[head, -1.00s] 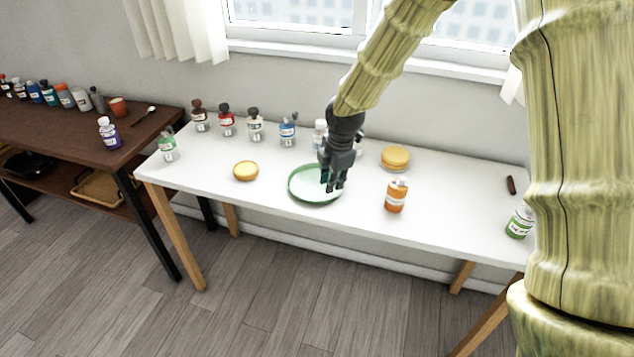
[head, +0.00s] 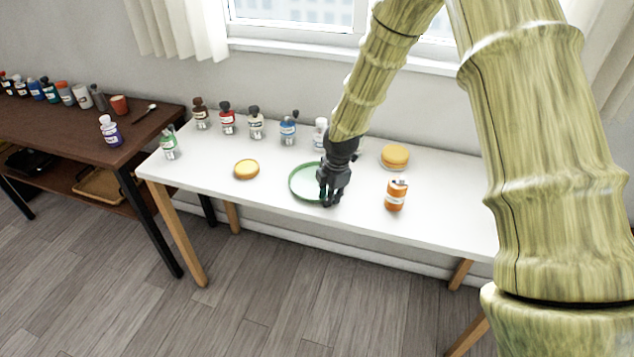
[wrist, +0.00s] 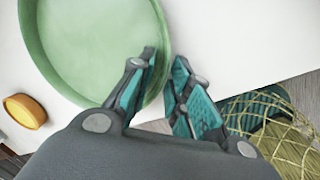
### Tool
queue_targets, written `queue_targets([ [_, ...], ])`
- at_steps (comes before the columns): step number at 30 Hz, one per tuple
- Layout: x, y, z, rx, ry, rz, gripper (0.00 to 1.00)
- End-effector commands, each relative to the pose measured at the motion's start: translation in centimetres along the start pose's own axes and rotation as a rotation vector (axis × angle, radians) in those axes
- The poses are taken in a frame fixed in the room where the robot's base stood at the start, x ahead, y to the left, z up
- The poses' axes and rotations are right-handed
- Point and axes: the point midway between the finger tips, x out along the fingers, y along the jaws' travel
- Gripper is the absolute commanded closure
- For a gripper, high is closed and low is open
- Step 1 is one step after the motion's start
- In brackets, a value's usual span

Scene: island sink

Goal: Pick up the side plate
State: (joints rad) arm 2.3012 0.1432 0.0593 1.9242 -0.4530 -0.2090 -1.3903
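The side plate is a round pale-green plate (head: 306,180) with a raised rim, lying flat on the white table. It fills the upper left of the wrist view (wrist: 95,45). My gripper (head: 328,203) is low at the plate's front right edge. In the wrist view my gripper (wrist: 165,65) points at the rim, with one finger over the plate's inside and the other outside it. A gap shows between the fingers, with the rim in it. I cannot see firm contact on both sides.
An orange bottle (head: 396,195) stands just right of the plate. Several bottles line the back of the white table (head: 270,201). The table's front edge is close to my gripper.

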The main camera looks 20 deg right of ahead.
Motion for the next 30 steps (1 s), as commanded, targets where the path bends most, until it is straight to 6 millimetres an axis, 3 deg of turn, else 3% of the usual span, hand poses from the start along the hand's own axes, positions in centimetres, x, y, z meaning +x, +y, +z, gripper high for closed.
queue_targets([
  [6, 0.1, 0.0, 0.0, 0.0, 0.0, 0.0, 0.81],
  [10, 0.1, 0.0, 0.0, 0.0, 0.0, -0.001, 1.0],
  [23, -0.1, 0.0, 0.0, 0.001, 0.0, 0.0, 1.0],
  [30, -1.9, 0.4, 0.1, 0.001, 0.0, 0.002, 1.0],
])
